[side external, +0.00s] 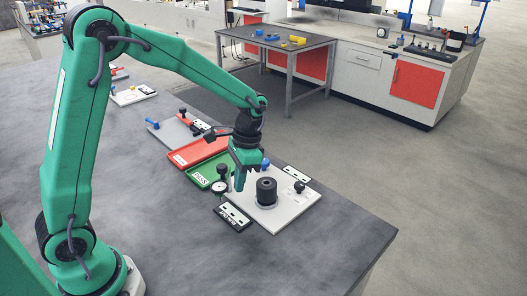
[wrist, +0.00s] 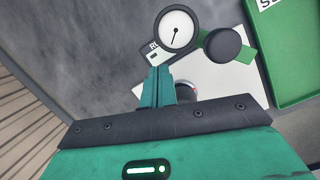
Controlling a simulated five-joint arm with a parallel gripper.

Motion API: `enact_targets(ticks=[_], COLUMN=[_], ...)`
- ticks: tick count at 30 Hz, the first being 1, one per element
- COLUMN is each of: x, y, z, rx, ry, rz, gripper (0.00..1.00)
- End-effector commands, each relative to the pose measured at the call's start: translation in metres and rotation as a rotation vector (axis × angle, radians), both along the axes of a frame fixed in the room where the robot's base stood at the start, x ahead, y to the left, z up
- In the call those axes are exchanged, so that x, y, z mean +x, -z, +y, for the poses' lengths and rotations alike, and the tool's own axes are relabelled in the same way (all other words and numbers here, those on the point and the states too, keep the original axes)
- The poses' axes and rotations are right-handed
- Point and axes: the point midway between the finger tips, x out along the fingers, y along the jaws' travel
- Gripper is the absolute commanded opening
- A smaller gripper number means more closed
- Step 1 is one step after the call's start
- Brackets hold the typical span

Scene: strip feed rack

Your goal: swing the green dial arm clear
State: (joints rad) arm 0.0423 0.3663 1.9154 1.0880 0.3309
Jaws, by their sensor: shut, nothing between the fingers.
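The dial (wrist: 176,31) has a round white face with a dark rim and a needle. In the wrist view it is beside a black round knob (wrist: 222,45), with a little green showing between them that looks like its arm. In the side view the dial (side external: 218,187) is at the left edge of the white plate, just left of my gripper (side external: 240,187). My gripper (wrist: 160,72) is shut and empty, its tips appearing just below the dial in the wrist view. I cannot tell whether they touch it.
A black cylinder (side external: 266,191) stands on the white plate (side external: 287,211), right of my gripper. A black knob (side external: 299,187) stands at the plate's right. A green tray (side external: 203,180) and a red tray (side external: 183,158) lie behind left.

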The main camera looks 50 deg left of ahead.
Motion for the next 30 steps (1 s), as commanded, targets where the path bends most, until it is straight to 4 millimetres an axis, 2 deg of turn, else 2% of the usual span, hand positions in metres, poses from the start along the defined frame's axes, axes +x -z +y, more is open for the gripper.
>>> enact_targets(ticks=[6, 21, 30], x=[0.017, 0.029, 0.032], y=[0.001, -0.077, -0.096], z=[-0.022, -0.035, -0.038], rx=[0.011, 0.017, 0.019], ry=[0.007, 0.005, 0.004], rz=[0.001, -0.005, -0.002], gripper=[0.00, 0.00, 0.00])
